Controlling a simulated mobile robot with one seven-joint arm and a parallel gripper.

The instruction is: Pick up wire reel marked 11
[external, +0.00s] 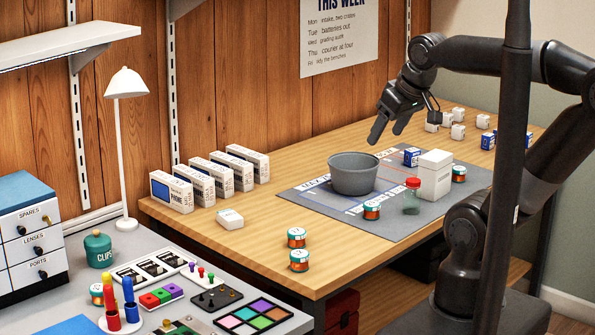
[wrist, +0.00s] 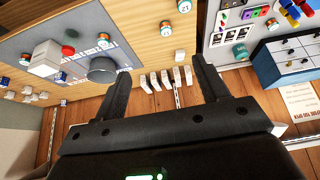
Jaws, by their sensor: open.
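Several small wire reels with teal tops, orange bands and white labels are in view. Two stand near the front edge of the wooden bench, a farther reel (external: 296,238) and a nearer reel (external: 299,260). A third reel (external: 371,210) and a fourth reel (external: 458,174) are on the grey mat. In the wrist view one reel (wrist: 187,6) appears to read 21; another bench reel (wrist: 166,30) is not legible. I cannot tell which is marked 11. My gripper (external: 390,131) is open and empty above the mat's back side; its fingers also show in the wrist view (wrist: 161,83).
A grey bowl (external: 354,174), a red-lidded jar (external: 412,196) and a white container (external: 435,175) stand on the mat (external: 310,200). Several white phone boxes (external: 205,181) line the back left. A cluttered grey table (external: 190,245) with a lamp (external: 127,150) is nearer. Bench left of the mat is mostly clear.

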